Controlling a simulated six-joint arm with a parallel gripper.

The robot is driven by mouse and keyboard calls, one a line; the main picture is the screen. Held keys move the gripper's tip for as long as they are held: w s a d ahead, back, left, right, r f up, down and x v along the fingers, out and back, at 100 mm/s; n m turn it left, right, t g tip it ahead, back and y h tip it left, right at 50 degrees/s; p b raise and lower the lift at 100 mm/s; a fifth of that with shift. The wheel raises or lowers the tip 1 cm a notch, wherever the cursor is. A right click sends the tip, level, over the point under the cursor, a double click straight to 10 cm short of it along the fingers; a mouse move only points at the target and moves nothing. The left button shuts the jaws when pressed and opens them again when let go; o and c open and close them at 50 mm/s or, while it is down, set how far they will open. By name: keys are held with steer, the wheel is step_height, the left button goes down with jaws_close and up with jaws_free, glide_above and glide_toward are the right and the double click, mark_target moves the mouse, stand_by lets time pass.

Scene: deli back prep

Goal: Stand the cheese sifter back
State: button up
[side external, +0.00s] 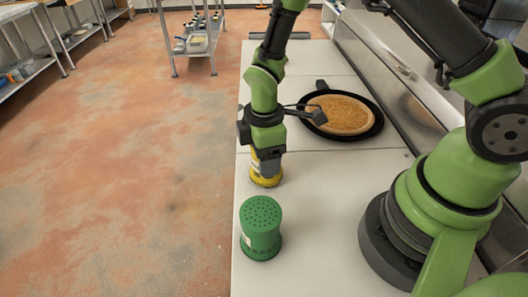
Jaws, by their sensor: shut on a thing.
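My gripper (266,157) points straight down over the white counter and is shut on a yellow container (266,179) with a pale label. The fingers hide most of it; its yellow lower part shows below them. It is roughly upright and at or just above the counter; I cannot tell if it touches. A green sifter (261,228) with a perforated top and a pale label stands upright on the counter, nearer the camera, a short gap from the yellow container. I cannot tell from this view which of the two is the cheese sifter.
A black pan (374,130) with a flat, orange-topped round (344,114) lies behind and right of my gripper. The white counter (330,215) is clear right of the green sifter. Its left edge is close to both containers. A steel ledge (385,80) runs along the right.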

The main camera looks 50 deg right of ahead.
steer(key=shift+f, duration=0.55)
stand_by(0.4)
steer(key=o, duration=1.2)
steer(key=shift+c, duration=0.2)
steer(key=shift+r, duration=0.1)
steer(key=shift+r, duration=3.9)
